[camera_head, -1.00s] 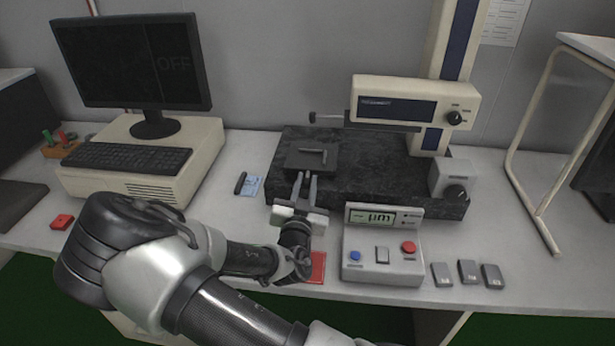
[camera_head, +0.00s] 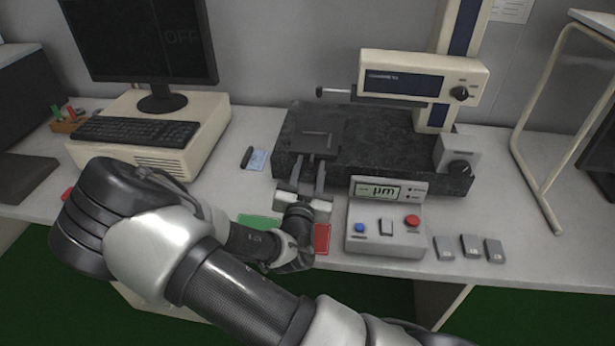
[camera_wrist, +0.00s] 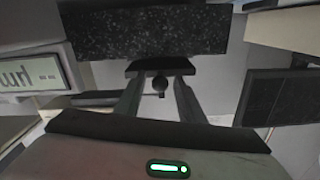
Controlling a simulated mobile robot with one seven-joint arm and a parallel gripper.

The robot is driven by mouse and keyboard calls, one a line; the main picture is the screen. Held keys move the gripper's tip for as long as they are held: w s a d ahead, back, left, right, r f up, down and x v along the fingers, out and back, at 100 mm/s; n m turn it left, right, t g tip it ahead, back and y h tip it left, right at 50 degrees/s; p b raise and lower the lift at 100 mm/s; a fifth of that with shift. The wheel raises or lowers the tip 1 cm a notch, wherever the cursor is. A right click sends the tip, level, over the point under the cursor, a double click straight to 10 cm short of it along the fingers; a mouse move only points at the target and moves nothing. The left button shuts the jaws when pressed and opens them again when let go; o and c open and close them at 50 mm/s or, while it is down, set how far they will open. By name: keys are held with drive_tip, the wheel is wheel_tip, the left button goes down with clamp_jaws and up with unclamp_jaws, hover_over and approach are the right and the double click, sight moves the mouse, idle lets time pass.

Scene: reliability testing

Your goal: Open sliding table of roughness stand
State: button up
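The roughness stand has a dark speckled granite base (camera_head: 385,160). Its dark sliding table (camera_head: 318,128) lies at the base's left end with a thin bar on top. In the wrist view the granite (camera_wrist: 145,30) is at the top, with the dark table edge (camera_wrist: 160,65) below it. Whether the fingertips touch the table, I cannot tell.
A control box (camera_head: 387,230) with a µm display stands close to the right of my gripper. The measuring head (camera_head: 422,75) overhangs the base. Red (camera_head: 321,238) and green (camera_head: 258,221) flat pieces lie near my wrist. A computer (camera_head: 150,140) is at the left.

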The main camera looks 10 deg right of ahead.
drive_tip(key=p+v, duration=0.2)
drive_tip(key=v, duration=1.5)
drive_tip(key=shift+s+r, duration=0.1)
drive_tip(key=shift+s, duration=0.05)
